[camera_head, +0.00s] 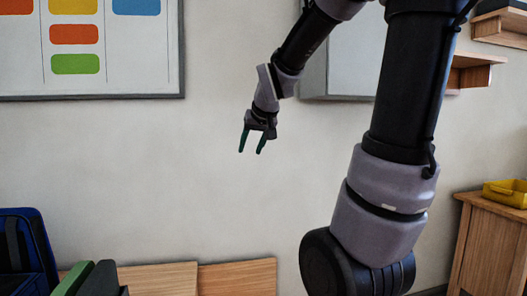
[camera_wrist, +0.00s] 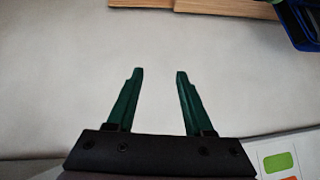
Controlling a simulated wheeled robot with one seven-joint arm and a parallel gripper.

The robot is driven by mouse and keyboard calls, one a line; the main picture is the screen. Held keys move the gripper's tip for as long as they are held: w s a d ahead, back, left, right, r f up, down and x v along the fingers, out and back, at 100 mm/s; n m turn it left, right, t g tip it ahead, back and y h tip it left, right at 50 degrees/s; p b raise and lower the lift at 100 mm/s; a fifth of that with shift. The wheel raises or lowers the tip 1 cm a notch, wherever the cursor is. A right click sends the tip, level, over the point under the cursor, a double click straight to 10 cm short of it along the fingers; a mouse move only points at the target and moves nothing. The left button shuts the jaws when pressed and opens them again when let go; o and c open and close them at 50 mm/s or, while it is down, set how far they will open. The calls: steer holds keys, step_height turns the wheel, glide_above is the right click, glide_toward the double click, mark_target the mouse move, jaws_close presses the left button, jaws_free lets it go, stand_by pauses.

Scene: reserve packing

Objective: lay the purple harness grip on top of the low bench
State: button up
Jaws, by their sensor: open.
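My gripper (camera_head: 250,151) is raised in front of the bare wall in the head view, with its two green fingers pointing down. In the wrist view my gripper (camera_wrist: 160,72) shows its fingers spread apart with nothing between them. I see no purple harness grip in either view. Light wooden boards (camera_head: 236,278) show at the bottom of the head view, well below the gripper. I cannot tell whether they belong to the low bench. Wooden boards (camera_wrist: 225,8) also show at the top edge of the wrist view.
A blue bag (camera_head: 38,245) stands at the lower left, beside dark and green objects (camera_head: 90,280). A wooden cabinet (camera_head: 490,245) bears a yellow tray (camera_head: 506,193) at right. A board with coloured cards (camera_head: 90,50) hangs on the wall. Space around the gripper is clear.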

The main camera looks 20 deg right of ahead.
steer(key=s+a+m+y, duration=0.1)
steer(key=s, duration=0.7)
steer(key=s+a+r+m+g+y, duration=0.1)
steer(key=s+a, duration=0.1)
steer(key=s, duration=0.7)
steer(key=shift+a+r, duration=0.15)
steer(key=shift+a, duration=0.15)
